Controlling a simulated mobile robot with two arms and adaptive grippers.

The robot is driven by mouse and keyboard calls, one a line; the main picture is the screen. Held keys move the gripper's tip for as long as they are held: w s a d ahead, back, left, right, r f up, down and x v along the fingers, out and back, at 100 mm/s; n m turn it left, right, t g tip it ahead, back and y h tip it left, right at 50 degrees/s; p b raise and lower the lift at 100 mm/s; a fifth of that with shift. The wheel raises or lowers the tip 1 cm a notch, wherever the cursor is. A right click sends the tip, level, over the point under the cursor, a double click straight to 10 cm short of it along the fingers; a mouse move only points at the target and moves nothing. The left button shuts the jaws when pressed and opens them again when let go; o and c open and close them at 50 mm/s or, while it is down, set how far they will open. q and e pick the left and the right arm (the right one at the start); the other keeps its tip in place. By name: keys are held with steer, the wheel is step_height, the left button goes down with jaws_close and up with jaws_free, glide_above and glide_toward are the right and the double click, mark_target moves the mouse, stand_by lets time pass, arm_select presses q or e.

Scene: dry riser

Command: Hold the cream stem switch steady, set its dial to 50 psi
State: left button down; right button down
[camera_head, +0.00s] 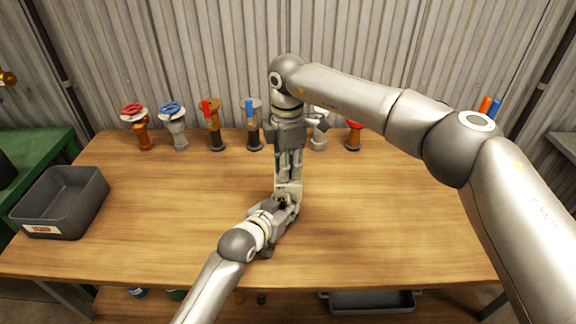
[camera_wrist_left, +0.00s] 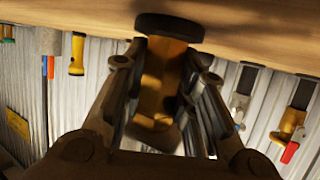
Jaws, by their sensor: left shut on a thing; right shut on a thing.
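The cream stem switch (camera_head: 288,188) stands on the table near its middle, mostly hidden by my two grippers. A small pale part of it shows between them. In the left wrist view its brass-coloured stem (camera_wrist_left: 160,85) and dark round base (camera_wrist_left: 168,27) show upside down against the table. My left gripper (camera_head: 286,203) comes in low from the front and is shut around the stem. My right gripper (camera_head: 288,178) points straight down from above and is shut on the switch's top. The dial face and its reading are hidden.
Several valves line the back of the table, including one with a red handwheel (camera_head: 134,112) and one with a blue handwheel (camera_head: 173,109). A grey bin (camera_head: 62,200) stands at the left edge. The wooden table (camera_head: 390,220) is clear to the right and left of the switch.

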stand_by(0.4)
steer(key=c, duration=1.3)
jaws_free()
step_height(320, 180, up, 12)
steer(key=shift+r, duration=0.1)
